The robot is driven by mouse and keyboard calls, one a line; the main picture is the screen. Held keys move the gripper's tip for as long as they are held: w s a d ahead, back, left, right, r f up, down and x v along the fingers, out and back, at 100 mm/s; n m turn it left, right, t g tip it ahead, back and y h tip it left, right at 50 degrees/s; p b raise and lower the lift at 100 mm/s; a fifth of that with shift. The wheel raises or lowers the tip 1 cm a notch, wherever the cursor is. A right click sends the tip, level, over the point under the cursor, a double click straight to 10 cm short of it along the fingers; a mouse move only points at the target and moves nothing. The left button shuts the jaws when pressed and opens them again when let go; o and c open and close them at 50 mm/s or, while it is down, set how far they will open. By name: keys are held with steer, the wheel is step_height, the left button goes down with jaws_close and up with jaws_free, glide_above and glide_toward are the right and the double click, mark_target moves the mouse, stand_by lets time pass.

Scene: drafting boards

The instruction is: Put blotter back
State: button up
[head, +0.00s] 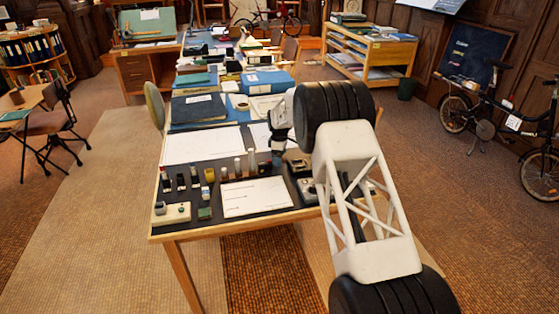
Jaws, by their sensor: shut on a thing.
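My gripper (276,156) is over the near drafting table, pointing down beyond the row of bottles and stamps. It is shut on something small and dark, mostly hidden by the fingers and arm. I cannot make out its shape or whether it is the blotter. No other thing in view can be told clearly as the blotter. A white ruled sheet (256,196) lies flat on the dark mat at the table's front. A small greenish block (204,213) sits left of the sheet, beside a cream box (171,213).
Several small bottles and stamps (238,167) stand upright in a row behind the sheet. A large white sheet (202,146) lies farther back, with a dark folder (198,108) and blue binders (268,82) beyond. My arm hides the table's right side.

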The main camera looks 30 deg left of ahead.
steer(key=shift+f, duration=0.95)
steer(key=shift+f, duration=0.15)
steer(key=o, duration=0.6)
step_height(320, 180, up, 12)
steer(key=shift+r, duration=0.15)
stand_by(0.8)
